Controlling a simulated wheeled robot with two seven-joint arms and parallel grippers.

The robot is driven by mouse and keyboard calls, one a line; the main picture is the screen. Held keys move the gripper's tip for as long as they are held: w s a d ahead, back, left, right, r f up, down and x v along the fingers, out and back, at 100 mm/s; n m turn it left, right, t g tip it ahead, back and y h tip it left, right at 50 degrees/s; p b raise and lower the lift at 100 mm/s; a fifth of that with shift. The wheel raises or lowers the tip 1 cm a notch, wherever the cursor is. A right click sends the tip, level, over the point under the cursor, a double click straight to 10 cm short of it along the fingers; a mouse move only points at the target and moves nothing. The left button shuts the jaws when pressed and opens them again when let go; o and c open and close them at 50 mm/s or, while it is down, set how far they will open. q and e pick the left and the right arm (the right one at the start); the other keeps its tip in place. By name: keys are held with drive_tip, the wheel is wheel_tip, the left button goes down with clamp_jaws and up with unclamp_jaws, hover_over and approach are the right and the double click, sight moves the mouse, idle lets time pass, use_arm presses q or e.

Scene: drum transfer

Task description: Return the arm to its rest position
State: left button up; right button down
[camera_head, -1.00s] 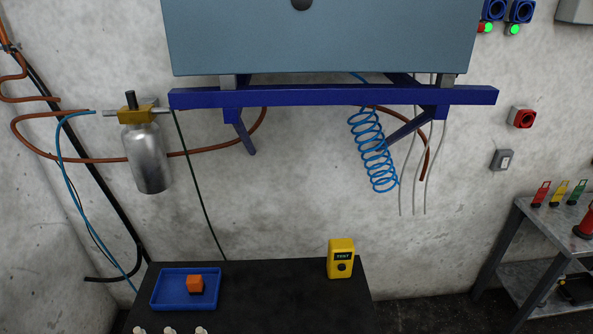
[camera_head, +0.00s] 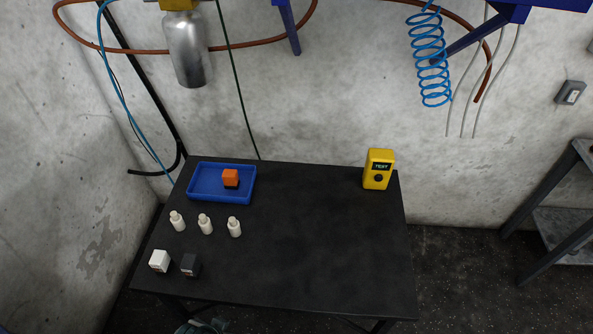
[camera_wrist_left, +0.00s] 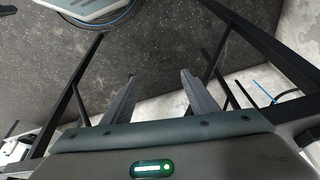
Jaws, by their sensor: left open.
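My left gripper (camera_wrist_left: 155,95) shows in the left wrist view with its two fingers apart and nothing between them. Speckled dark floor and dark table-frame bars lie beyond the fingers. There the black table (camera_head: 320,235) is free of my arms.
A yellow test box (camera_head: 378,169) stands at the table's back right corner. The middle and right of the tabletop are clear. A concrete wall is close behind. A metal canister (camera_head: 188,50) and a blue coiled hose (camera_head: 430,60) hang above. A metal shelf (camera_head: 560,220) stands at the right.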

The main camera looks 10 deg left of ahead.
use_arm(q)
drive_tip(key=s+d+f+t+b, duration=0.1)
drive_tip(key=f+b, duration=0.7)
drive_tip(key=f, duration=1.4)
drive_tip(key=s+d+f+h+b, duration=0.1)
drive_tip(key=s+f+b, duration=0.3)
drive_tip(key=f, duration=1.9)
drive_tip(key=b, duration=0.4)
drive_tip(key=shift+s+d+f+m+t, duration=0.2)
drive_tip(key=shift+d+m+t, duration=0.1)
drive_tip(key=shift+d+t, duration=0.1)
use_arm(e)
drive_tip(key=w+a+f+t+y, duration=0.1)
drive_tip(key=w+a+f+t, duration=0.2)
drive_tip(key=w+f, duration=0.7)
drive_tip(key=w+a, duration=0.2)
drive_tip(key=w, duration=0.1)
drive_tip(key=shift+w+a+f+t, duration=0.25)
drive_tip(key=shift+w+a+t, duration=0.05)
drive_tip(key=shift+w+t, duration=0.1)
